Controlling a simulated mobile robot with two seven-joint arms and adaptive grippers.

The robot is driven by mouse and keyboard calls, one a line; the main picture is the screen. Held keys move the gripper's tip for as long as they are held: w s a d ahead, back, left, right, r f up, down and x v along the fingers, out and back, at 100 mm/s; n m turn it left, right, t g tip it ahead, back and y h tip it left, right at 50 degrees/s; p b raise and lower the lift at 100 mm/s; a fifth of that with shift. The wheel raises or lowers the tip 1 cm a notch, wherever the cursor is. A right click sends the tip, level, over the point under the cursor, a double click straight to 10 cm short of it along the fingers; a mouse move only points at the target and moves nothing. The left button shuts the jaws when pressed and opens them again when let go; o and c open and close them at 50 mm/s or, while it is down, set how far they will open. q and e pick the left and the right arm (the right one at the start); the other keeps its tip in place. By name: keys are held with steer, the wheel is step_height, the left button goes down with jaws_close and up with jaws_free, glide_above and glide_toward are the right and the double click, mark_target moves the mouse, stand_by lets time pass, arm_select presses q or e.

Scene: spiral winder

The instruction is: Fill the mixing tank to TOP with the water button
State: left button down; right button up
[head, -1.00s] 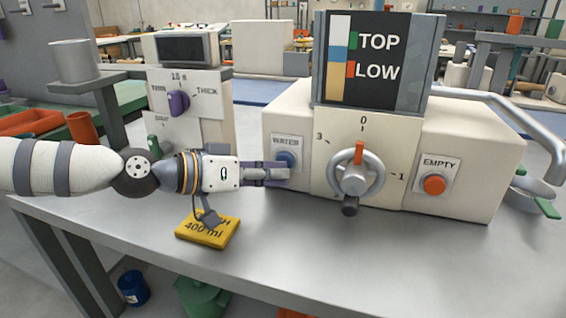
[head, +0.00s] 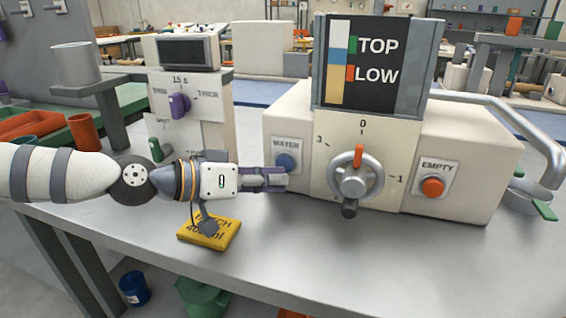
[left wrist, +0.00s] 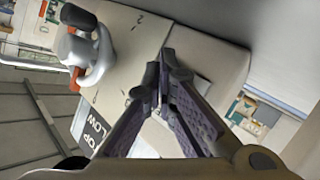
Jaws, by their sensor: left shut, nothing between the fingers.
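The water button (head: 286,162) is a blue round button on a white plate at the left of the cream machine front. The display (head: 385,65) above shows a vertical bar of white, blue and tan, with a green mark at TOP and a red mark at LOW. The white-blue border lies near the green mark. My left gripper (head: 284,180) is shut and empty, its tips just below the water button in the picture; I cannot tell whether they touch the machine. In the left wrist view its fingers (left wrist: 162,75) come together before the machine. My right gripper is out of view.
A grey valve wheel (head: 355,180) with an orange pointer near 0 stands right of the button. An orange EMPTY button (head: 433,187) is further right. A yellow 400 ml tag (head: 209,232) lies on the grey bench (head: 330,265) below my left arm.

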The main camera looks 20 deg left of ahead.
arm_select(q)
steer(key=shift+s+r, duration=0.2)
steer(key=shift+s, duration=0.1)
steer(key=shift+f, duration=0.15)
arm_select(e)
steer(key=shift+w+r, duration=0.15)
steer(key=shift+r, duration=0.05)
arm_select(q)
steer(key=shift+s+a+r+p, duration=0.15)
steer(key=shift+s+p, duration=0.45)
steer(key=shift+s, duration=0.35)
steer(key=shift+s+d+r+p, duration=0.1)
steer(key=shift+s+p, duration=0.5)
steer(key=shift+s, duration=0.35)
steer(key=shift+s+f+p, duration=0.1)
steer(key=shift+s+p, duration=0.2)
steer(key=shift+s, duration=0.3)
steer(key=shift+f, duration=0.15)
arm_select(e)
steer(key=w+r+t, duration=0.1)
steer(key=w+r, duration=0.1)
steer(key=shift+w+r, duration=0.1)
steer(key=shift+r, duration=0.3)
